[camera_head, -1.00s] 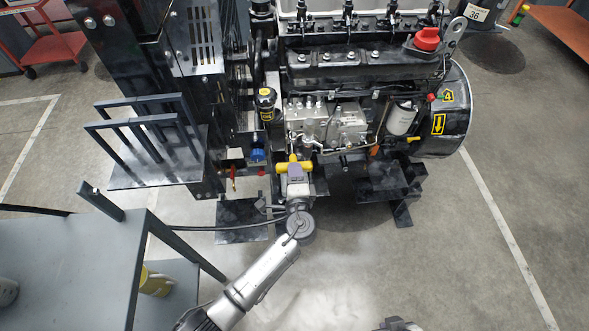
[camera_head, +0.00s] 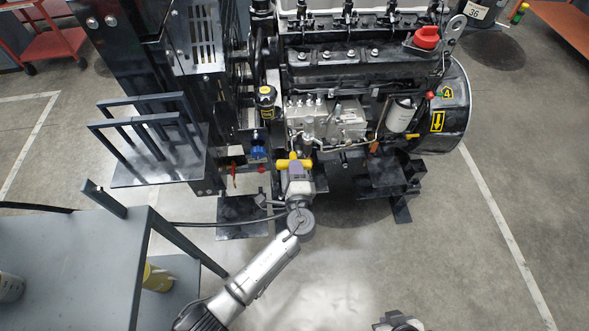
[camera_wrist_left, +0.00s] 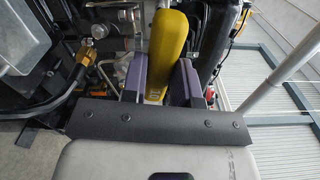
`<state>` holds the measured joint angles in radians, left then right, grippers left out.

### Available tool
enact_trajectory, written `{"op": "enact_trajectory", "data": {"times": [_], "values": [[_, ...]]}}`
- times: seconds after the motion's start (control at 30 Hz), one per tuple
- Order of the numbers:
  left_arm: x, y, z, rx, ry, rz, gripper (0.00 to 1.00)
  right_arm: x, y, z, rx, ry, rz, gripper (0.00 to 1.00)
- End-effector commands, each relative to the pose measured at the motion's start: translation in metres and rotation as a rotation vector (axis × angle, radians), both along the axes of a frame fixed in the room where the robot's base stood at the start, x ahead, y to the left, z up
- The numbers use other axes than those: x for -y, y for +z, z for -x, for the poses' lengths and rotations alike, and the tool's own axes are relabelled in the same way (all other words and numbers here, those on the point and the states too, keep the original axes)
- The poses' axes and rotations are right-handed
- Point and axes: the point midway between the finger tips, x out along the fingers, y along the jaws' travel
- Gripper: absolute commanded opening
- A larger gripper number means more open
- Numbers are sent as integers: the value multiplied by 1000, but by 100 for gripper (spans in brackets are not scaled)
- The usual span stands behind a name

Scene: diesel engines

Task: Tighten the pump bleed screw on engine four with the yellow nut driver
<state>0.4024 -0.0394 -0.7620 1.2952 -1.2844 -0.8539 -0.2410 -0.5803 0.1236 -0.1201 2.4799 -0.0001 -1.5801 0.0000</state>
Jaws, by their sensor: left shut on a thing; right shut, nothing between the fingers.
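Engine four (camera_head: 447,93), marked by a yellow 4 label, stands at the back centre. The metal fuel pump (camera_head: 345,124) is on its near side; I cannot make out the bleed screw. My left gripper (camera_head: 294,170) is shut on the yellow nut driver (camera_head: 293,162), in front of and below the pump. In the left wrist view, the driver's yellow handle (camera_wrist_left: 171,38) sits between the purple-grey fingers (camera_wrist_left: 158,80). The driver's tip cannot be made out. My right gripper (camera_head: 398,322) shows only partly at the bottom edge, away from the engine; its fingertips are hard to see.
A grey bench (camera_head: 75,255) stands at the lower left, with a yellow can (camera_head: 157,278) beneath its top. A black rack (camera_head: 150,150) stands left of the engine. A dark cable (camera_head: 220,224) runs near my left wrist. The floor at the right is clear.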

Motion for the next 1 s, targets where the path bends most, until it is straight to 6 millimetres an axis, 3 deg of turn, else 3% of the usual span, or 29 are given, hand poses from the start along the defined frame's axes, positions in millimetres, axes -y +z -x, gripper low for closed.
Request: {"op": "enact_trajectory", "data": {"times": [0.5,1.0], "values": [[2,1,16,0,-1,0,0,-2,6,0,0,-5,-8,0],[2,-1,18,3,0,15,0,0,3,0,0,0,0,0]]}}
